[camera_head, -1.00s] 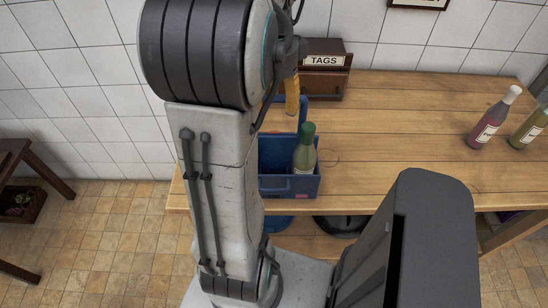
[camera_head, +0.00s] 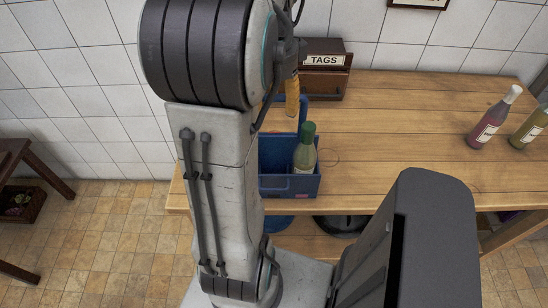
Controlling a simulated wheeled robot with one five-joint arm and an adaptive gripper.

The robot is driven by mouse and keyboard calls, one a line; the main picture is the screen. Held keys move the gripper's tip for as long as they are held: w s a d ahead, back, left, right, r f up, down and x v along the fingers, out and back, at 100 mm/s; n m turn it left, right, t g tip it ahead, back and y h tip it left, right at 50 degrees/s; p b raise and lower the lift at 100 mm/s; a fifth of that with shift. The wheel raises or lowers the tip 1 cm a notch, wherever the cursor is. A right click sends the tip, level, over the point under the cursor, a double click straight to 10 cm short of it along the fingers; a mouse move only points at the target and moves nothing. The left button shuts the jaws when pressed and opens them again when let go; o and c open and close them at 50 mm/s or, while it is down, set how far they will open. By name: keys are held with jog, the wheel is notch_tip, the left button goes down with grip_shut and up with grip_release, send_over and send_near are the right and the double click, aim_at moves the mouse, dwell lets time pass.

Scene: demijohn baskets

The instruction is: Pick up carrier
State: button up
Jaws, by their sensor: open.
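The blue carrier (camera_head: 290,186) stands upright near the front edge of the wooden table, partly hidden behind my arm. Its upright blue handle (camera_head: 303,112) rises at the back. A green-capped bottle (camera_head: 304,154) with a pale label stands in its right side. My gripper (camera_head: 292,106) shows only in part, as an orange-brown finger pointing down above the carrier, just left of the handle in the picture. It is open. The rest of it is hidden by my arm, and I cannot tell whether it touches the handle.
A wooden TAGS box (camera_head: 323,72) stands close behind the carrier. A red bottle (camera_head: 487,125) and a yellow-green bottle (camera_head: 530,127) stand at the right of the table (camera_head: 400,130). The tabletop between is clear.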

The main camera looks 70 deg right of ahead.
jog(key=shift+c, duration=0.4)
grip_shut()
